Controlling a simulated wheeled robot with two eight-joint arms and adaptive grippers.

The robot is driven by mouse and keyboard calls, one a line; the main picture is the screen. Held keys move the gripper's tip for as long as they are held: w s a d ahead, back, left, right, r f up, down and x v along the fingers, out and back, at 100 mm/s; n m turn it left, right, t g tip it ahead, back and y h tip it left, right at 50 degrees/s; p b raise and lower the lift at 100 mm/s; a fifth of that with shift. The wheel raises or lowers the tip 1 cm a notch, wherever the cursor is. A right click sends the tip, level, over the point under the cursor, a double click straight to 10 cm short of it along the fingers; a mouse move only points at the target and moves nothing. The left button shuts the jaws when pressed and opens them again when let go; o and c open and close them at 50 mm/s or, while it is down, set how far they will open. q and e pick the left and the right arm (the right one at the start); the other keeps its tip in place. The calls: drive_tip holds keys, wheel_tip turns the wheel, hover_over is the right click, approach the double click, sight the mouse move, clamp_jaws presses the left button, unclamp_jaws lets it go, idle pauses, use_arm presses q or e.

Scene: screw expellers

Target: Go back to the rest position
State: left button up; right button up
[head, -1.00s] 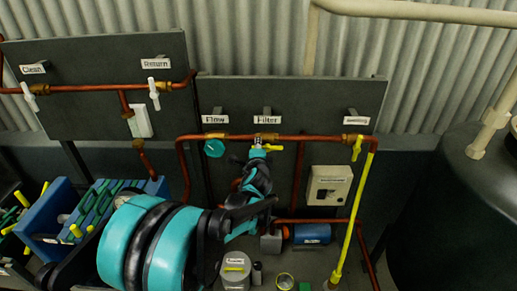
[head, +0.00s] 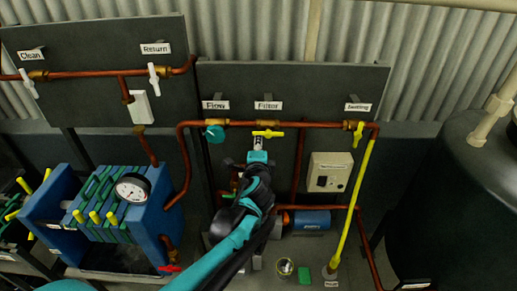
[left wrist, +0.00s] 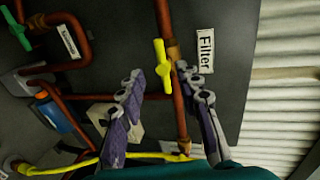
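The yellow Filter valve handle (head: 268,134) lies along the copper pipe under the Filter label (head: 268,105). It also shows in the left wrist view (left wrist: 162,65), beyond and between my fingertips, with the label (left wrist: 204,50) beside it. My left gripper (head: 257,146) is just below this handle in the head view. In the left wrist view my left gripper (left wrist: 158,72) has its two fingers apart with nothing held between them. My teal and black left arm reaches up from the bottom of the head view. My right gripper is not in view.
A teal Flow valve (head: 214,134) and a yellow valve handle (head: 358,134) share the pipe. A blue filter press (head: 152,222) with a gauge (head: 132,188) stands left. A grey box (head: 329,172), blue motor (head: 309,219) and yellow hose (head: 350,207) are right, beside a dark tank (head: 460,210).

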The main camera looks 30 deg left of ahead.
use_arm(q)
drive_tip(key=shift+s+d, duration=0.15)
drive_tip(key=shift+s, duration=0.15)
idle(0.4)
